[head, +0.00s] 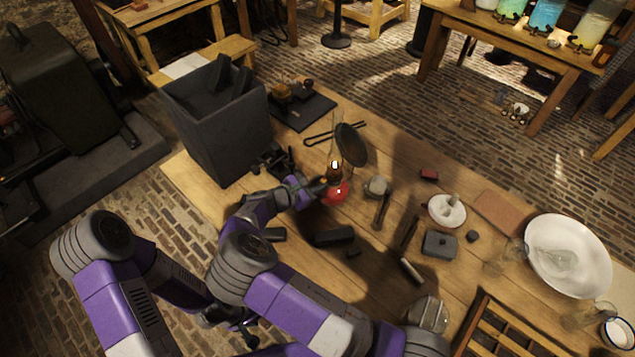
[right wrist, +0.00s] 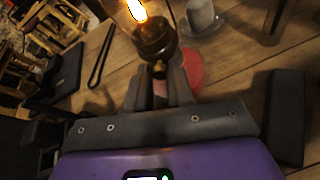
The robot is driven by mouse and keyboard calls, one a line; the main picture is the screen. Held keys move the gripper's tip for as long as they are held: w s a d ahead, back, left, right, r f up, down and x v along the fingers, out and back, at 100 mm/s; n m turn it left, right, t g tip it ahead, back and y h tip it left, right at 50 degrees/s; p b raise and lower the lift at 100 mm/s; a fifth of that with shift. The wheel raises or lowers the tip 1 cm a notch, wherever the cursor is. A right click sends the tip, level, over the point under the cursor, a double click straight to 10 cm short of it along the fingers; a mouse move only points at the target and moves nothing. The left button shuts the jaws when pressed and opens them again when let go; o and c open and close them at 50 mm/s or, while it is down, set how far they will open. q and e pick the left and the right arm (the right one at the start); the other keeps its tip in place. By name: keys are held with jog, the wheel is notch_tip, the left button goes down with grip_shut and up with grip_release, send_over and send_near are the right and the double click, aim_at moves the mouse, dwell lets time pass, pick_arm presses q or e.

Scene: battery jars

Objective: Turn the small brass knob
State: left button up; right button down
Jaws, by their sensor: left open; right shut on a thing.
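A lit oil lamp stands on the wooden table, with a red base (head: 335,193), a brass burner (right wrist: 152,40) and a glowing flame (head: 335,165) in a glass chimney. My right gripper (head: 322,185) is beside the burner. In the right wrist view my right gripper (right wrist: 160,82) is shut on the small brass knob (right wrist: 158,69) at the burner's side; the fingers hide part of it. My left gripper (head: 236,322) is low at the near side of the table, open and away from the lamp.
A round dark disc (head: 351,145) stands close behind the lamp. A white mug (head: 377,187) is just right of it. A tall dark box (head: 215,120) stands to the left. A white basin (head: 567,255) and small tools lie to the right.

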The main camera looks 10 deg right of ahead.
jog(key=shift+w+n+g+p, duration=0.2)
jog(key=shift+n+g+p, duration=0.5)
jog(key=shift+n, duration=0.2)
jog(key=shift+w+a+n+g+h, duration=0.1)
jog(key=shift+n+g+h, duration=0.45)
jog(key=shift+n, duration=0.45)
jog(key=c, duration=1)
grip_release()
jog(key=v, duration=0.7)
jog(key=shift+a+r, duration=0.1)
jog(key=shift+a, duration=0.2)
